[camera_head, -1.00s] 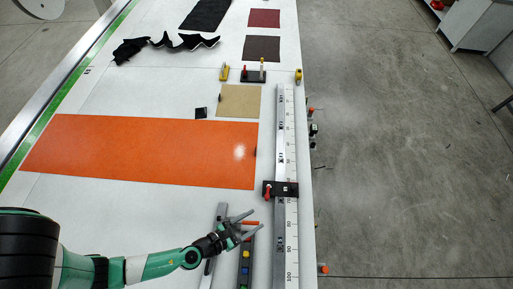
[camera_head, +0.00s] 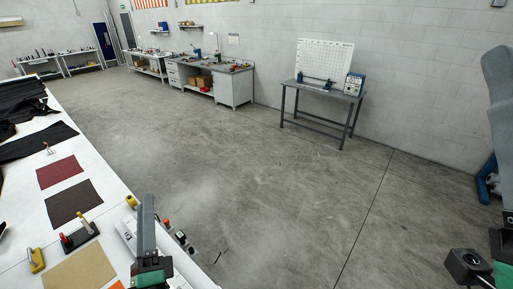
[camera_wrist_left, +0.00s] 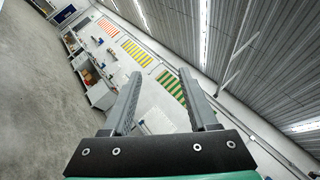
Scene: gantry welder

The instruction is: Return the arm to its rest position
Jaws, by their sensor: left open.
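My left gripper (camera_head: 148,210) is raised over the table's right edge in the head view. Its grey finger points up in front of the table's edge and the floor, with a green body below. In the left wrist view, the two grey fingers of this gripper (camera_wrist_left: 160,75) stand wide apart with nothing between them. The wrist camera faces the far wall and the ceiling.
The white table (camera_head: 97,205) holds dark red (camera_head: 59,171), dark brown (camera_head: 73,202) and tan (camera_head: 80,272) sheets. A yellow-handled tool (camera_head: 36,260) lies near them. The concrete floor (camera_head: 260,190) is wide and clear. A grey stand (camera_head: 322,93) and benches (camera_head: 212,82) line the wall.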

